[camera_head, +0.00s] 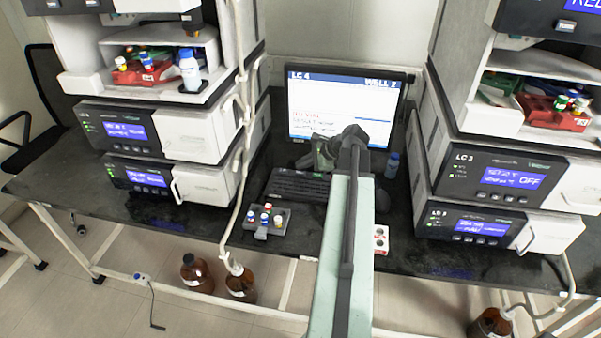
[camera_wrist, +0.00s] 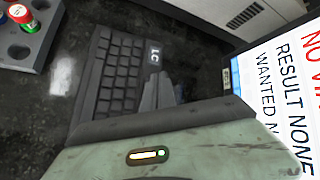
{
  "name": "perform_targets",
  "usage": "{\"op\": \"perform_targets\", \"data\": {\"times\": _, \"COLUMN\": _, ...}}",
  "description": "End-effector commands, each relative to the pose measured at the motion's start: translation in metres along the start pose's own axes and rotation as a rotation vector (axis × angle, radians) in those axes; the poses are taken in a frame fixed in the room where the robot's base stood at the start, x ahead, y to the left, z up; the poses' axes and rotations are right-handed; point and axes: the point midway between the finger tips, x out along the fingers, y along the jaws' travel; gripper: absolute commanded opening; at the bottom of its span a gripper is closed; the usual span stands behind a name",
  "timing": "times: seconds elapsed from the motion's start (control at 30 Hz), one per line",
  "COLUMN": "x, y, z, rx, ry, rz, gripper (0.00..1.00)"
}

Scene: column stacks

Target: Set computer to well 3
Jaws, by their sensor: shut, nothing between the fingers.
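The computer monitor (camera_head: 343,108) stands at the back middle of the bench, lit, with "LC 4" at its top left and "WELL 2" at its top right. In the wrist view part of the screen (camera_wrist: 285,80) reads "RESULT NONE". The dark keyboard (camera_head: 297,186) lies before the monitor, partly hidden by my arm.
A grey rack (camera_head: 265,220) of capped vials sits left of my arm. Instrument stacks (camera_head: 205,130) (camera_head: 500,178) flank the monitor. Brown bottles (camera_head: 196,272) stand below the bench.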

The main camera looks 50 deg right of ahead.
Motion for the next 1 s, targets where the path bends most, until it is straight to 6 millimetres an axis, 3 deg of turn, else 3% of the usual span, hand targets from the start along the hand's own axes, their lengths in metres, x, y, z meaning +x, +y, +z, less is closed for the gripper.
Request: {"op": "perform_targets", "data": {"times": 1.0, "x": 0.009, "y": 0.0081, "z": -0.0066, "rx": -0.001, "ry": -0.001, "rz": 0.001, "gripper": 0.0}}
